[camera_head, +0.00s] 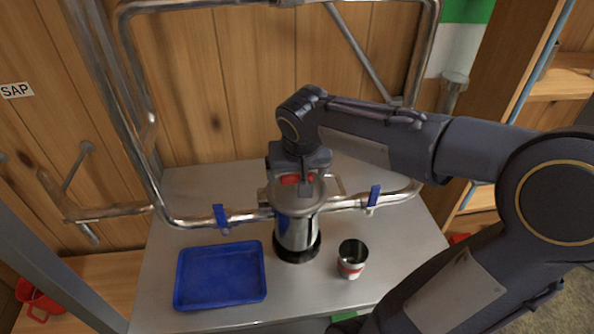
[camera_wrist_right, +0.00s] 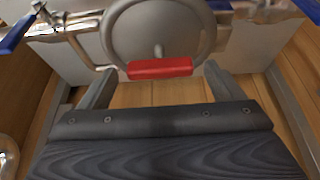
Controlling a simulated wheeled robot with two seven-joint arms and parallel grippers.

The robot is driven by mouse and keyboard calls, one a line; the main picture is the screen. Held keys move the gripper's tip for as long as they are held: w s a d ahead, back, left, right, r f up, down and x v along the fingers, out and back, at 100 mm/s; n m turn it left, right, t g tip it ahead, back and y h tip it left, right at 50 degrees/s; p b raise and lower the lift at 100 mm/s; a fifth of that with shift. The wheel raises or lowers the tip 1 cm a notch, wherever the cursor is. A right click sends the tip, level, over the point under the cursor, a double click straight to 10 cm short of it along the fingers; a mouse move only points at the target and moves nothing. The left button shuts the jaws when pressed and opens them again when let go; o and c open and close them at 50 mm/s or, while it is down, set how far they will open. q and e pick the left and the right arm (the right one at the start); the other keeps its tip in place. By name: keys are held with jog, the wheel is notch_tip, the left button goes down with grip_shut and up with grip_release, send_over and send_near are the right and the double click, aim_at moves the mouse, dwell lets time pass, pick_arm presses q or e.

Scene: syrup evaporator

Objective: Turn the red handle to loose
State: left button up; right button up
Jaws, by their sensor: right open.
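The red handle (camera_wrist_right: 160,68) is a short red bar on the round grey lid (camera_wrist_right: 185,28) of the metal evaporator pot (camera_head: 295,232). In the head view only a bit of the red handle (camera_head: 290,179) shows below my right gripper (camera_head: 305,188). In the right wrist view the two fingers of my right gripper (camera_wrist_right: 158,85) are apart, one on each side of the red bar, with gaps between. The gripper is open, and I cannot tell its exact height over the handle. My left gripper is not in view.
A blue tray (camera_head: 221,275) lies left of the pot and a metal can (camera_head: 352,258) stands to its right. Pipes with blue valve levers (camera_head: 373,196) run on both sides of the pot. A red bucket (camera_head: 40,298) is at the lower left.

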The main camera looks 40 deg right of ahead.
jog(key=shift+c, duration=0.2)
jog(key=c, duration=0.9)
jog(key=shift+c, duration=0.2)
